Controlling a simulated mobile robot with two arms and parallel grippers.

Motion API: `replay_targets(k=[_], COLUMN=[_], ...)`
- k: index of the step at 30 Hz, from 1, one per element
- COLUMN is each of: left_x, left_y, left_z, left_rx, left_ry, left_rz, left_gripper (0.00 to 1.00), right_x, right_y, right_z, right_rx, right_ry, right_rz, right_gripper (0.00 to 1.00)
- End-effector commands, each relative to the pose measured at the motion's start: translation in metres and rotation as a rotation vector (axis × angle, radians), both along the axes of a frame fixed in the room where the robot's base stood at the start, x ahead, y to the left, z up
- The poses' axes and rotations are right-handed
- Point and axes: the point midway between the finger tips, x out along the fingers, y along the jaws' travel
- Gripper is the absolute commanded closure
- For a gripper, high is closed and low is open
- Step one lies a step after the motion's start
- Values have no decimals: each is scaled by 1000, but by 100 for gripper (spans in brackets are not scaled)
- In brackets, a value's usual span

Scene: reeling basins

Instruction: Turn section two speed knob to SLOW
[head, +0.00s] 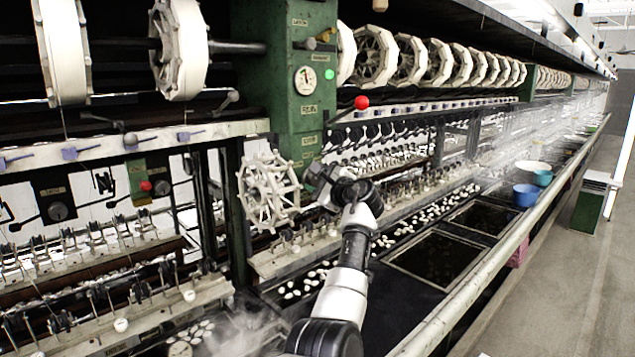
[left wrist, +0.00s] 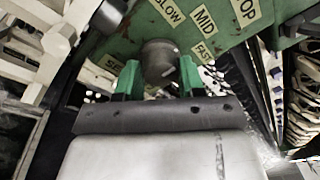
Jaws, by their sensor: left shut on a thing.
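The speed knob (left wrist: 157,58) is a dark grey round knob on the green post's panel (left wrist: 228,50). Labels reading SLOW (left wrist: 168,10), MID (left wrist: 204,19) and FAST (left wrist: 203,50) sit above and right of it in the left wrist view, with one ending in OP (left wrist: 245,10) cut off by the edge. My left gripper (left wrist: 159,66) has its green fingers on either side of the knob and is shut on it. I cannot tell which label the knob points to. In the head view my left gripper (head: 322,180) is at the post's lower part and hides the knob. My right gripper is not seen.
A white spoked wheel (head: 268,192) stands close left of my gripper. Basins (head: 437,257) with pale cocoons lie below.

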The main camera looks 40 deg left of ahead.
Motion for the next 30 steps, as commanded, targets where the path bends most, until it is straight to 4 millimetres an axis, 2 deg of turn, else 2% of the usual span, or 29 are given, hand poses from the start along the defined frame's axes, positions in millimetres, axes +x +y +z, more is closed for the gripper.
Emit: replay_targets(k=[11,21,30], left_x=[0,0,0], left_y=[0,1,1], left_z=[-4,-6,-5], left_rx=[-8,-33,-53], left_ry=[-123,-405,-629], left_rz=[0,2,3], left_gripper=[85,85,85], right_x=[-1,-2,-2], right_y=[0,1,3], right_z=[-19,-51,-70], right_rx=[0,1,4], right_ry=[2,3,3], right_rz=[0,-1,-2], right_gripper=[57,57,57])
